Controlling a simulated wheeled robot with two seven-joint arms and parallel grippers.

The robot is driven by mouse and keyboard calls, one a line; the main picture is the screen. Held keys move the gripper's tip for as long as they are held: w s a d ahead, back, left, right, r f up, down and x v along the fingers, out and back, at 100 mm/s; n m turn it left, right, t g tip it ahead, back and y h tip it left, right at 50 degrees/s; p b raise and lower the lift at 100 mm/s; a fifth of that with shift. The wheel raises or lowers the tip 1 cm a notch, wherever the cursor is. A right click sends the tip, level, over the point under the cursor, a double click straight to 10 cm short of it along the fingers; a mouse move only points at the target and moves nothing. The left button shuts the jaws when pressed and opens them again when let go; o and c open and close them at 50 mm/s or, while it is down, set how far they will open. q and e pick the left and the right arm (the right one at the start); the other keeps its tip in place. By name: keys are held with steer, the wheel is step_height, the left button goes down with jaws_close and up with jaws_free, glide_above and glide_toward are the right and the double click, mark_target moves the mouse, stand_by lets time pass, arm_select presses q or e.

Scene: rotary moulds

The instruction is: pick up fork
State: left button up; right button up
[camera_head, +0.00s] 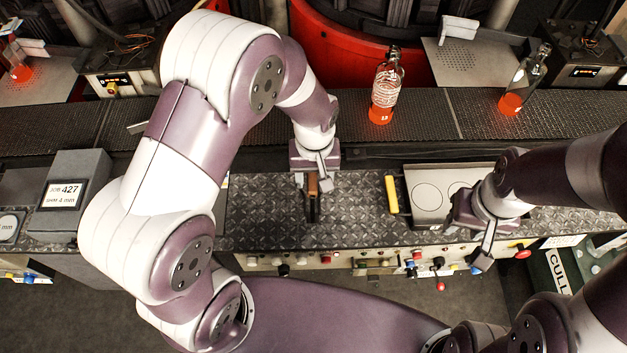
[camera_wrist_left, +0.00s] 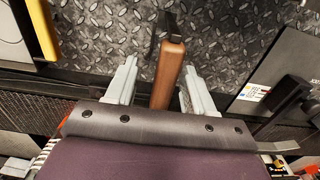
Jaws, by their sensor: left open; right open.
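The fork (camera_head: 312,186) has a brown wooden handle and a dark metal end, and lies on the diamond-plate bench (camera_head: 262,215). My left gripper (camera_head: 318,176) is open over its handle. In the left wrist view the handle (camera_wrist_left: 170,72) lies between the two grey fingers of the left gripper (camera_wrist_left: 160,68), with gaps on both sides. The dark end reaches beyond the fingertips; its tip is not clear. My right gripper (camera_head: 483,252) is open and empty over the front edge of the bench at the right.
A yellow-handled grey plate with round outlines (camera_head: 429,200) lies right of the fork. Bottles with orange liquid stand on the conveyor behind, one (camera_head: 384,90) near the middle. A grey display box (camera_head: 68,192) is at the left. Knobs and buttons (camera_head: 360,262) line the front panel.

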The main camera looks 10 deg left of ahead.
arm_select(q)
steer(key=f, duration=0.2)
steer(key=f+p, duration=0.1)
steer(key=shift+s+a+f, duration=0.3)
steer(key=shift+s, duration=0.05)
steer(key=shift+w+d+f, duration=0.1)
steer(key=shift+w+f, duration=0.1)
steer(key=shift+w, duration=0.05)
steer(key=shift+s+r, duration=0.1)
jaws_close()
